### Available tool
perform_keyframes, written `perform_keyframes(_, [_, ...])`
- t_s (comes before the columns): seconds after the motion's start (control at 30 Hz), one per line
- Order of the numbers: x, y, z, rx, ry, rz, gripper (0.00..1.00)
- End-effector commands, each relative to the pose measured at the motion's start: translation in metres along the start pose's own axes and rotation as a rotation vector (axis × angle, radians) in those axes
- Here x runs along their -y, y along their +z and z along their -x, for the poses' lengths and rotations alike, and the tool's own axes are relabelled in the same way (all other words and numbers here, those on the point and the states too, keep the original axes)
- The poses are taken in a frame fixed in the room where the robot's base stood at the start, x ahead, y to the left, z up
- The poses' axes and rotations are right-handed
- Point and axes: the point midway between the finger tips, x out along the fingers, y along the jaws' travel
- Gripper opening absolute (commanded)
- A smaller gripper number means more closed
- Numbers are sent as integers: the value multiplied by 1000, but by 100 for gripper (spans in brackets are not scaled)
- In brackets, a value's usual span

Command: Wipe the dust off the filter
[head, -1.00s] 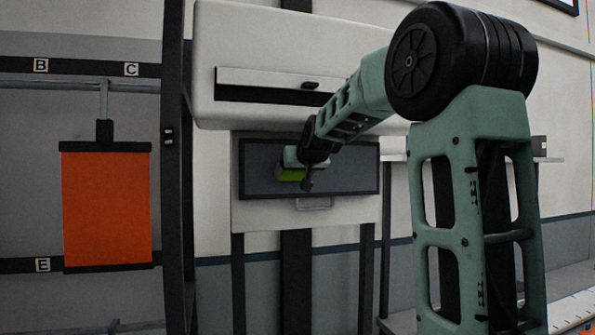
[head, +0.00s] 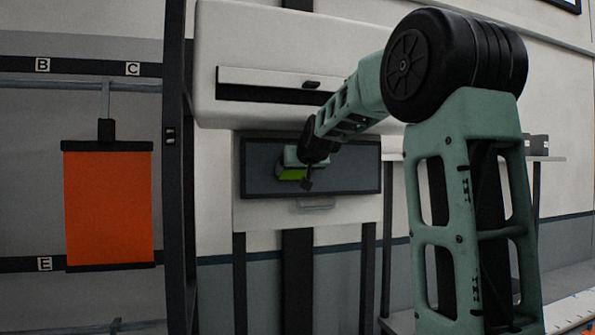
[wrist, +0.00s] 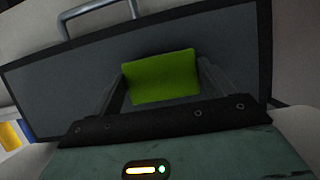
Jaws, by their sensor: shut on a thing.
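The filter (head: 348,171) is a dark grey rectangular panel in a black frame, upright on the white machine front. It also fills much of the wrist view (wrist: 225,48). My gripper (head: 293,172) is shut on a green block-shaped wiper (wrist: 162,77), which shows at the left part of the filter in the head view (head: 291,174). The wiper is at or very near the filter's face; I cannot tell if it touches. No distinct dust shows on the grey surface.
A metal handle (head: 317,207) sits below the filter. A slot with a white flap (head: 265,77) is above it. A dark post (head: 178,170) and a hanging orange sheet (head: 108,208) are to the left. A shelf with grey boxes (head: 537,145) is at the right.

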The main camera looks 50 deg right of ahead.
Motion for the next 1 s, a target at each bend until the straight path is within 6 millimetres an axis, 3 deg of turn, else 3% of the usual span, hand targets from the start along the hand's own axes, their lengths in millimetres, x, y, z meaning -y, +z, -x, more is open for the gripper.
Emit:
perform_keyframes(0.53, [-1, -2, -8, -1, 1, 0, 63])
perform_keyframes(1.0, [-27, 1, -7, -2, 1, -1, 63])
